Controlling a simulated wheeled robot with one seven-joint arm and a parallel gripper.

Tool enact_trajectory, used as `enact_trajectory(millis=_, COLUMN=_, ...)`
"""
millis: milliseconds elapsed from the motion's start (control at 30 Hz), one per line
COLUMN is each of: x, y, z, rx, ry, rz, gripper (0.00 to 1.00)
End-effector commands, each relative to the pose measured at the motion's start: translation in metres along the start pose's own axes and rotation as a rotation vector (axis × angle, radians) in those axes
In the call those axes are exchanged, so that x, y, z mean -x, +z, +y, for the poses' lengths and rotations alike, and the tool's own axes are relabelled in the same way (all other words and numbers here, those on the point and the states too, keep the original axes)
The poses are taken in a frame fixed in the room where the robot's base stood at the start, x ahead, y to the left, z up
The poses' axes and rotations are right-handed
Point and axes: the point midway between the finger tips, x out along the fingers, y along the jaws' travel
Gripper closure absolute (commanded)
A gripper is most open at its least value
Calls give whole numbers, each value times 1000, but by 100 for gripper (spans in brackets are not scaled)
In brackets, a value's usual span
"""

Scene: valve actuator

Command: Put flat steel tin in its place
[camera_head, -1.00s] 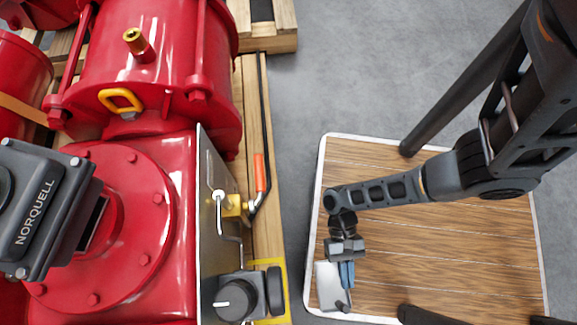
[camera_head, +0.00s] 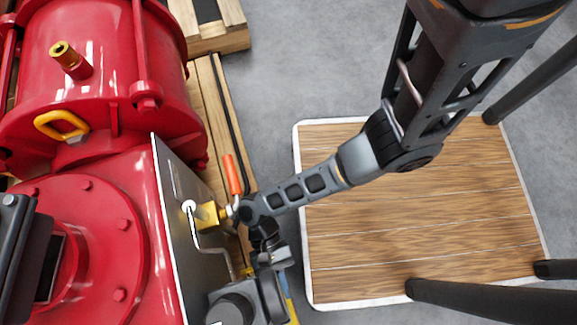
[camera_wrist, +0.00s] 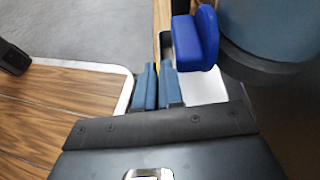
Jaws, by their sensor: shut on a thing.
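The flat steel tin shows only in part, as a pale flat piece (camera_wrist: 203,90) just right of my fingers in the wrist view. In the head view my arm and the valve's control parts hide it. My gripper (camera_head: 281,262) is shut on the tin, its two blue fingers (camera_wrist: 157,86) close together. It is beside the upright steel panel (camera_head: 176,235) on the red valve actuator, close to the grey round knob (camera_head: 233,308). A blue paddle (camera_wrist: 195,42) and a large dark cylinder (camera_wrist: 268,35) overlap the tin in the wrist view.
The wooden-topped table (camera_head: 390,245) with a white rim is bare in its visible part. An orange-handled lever (camera_head: 233,174) and a brass fitting (camera_head: 209,214) stick out close to my wrist. The red actuator (camera_head: 95,200) fills the left. Grey floor lies between.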

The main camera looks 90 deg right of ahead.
Motion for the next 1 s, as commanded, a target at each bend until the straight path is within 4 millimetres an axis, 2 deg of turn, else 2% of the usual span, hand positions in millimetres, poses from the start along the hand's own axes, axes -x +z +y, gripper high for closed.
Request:
enact_trajectory(millis=100, x=0, y=-1, z=-10, rx=1, ry=1, rz=-1, gripper=100)
enact_trajectory(millis=233, x=-2, y=-6, z=-12, rx=0, ry=1, rz=-1, gripper=100)
enact_trajectory(millis=500, x=-14, y=-34, z=-9, rx=-1, ry=2, rz=0, gripper=100)
enact_trajectory(millis=867, x=-14, y=-35, z=-9, rx=-1, ry=1, rz=0, gripper=100)
enact_trajectory(millis=900, x=-14, y=-34, z=-8, rx=-1, ry=1, rz=0, gripper=90)
enact_trajectory(millis=1000, x=-14, y=-34, z=-8, rx=-1, ry=1, rz=0, gripper=81)
